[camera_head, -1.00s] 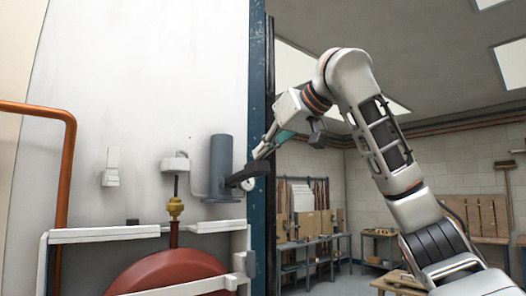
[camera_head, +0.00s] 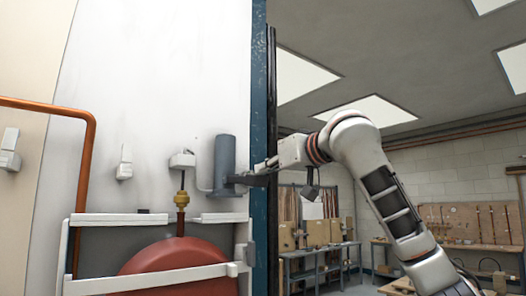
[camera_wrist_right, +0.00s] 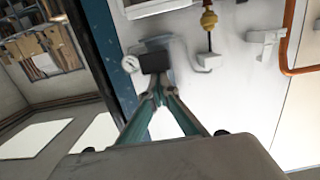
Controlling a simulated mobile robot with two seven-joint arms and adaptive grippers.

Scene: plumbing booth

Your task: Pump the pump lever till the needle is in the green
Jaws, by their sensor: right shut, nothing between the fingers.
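The pump is a grey upright cylinder (camera_head: 224,160) on the white wall panel. Its dark lever (camera_head: 248,179) sticks out to the right from the cylinder's lower part and looks about level. My right gripper (camera_head: 264,169) is shut and empty at the lever's outer end. In the right wrist view its fingertips (camera_wrist_right: 159,90) meet just at the edge of the lever's dark end block (camera_wrist_right: 154,62); I cannot tell whether they press on it. A round white gauge (camera_wrist_right: 130,64) shows beside that block, but its needle is too small to read. My left gripper is not in view.
A blue post (camera_head: 259,120) edges the panel just right of the pump. A copper pipe (camera_head: 91,150), a brass valve (camera_head: 181,199) and a red tank (camera_head: 175,262) are to the left and below. The workshop with benches (camera_head: 325,260) lies behind my right arm.

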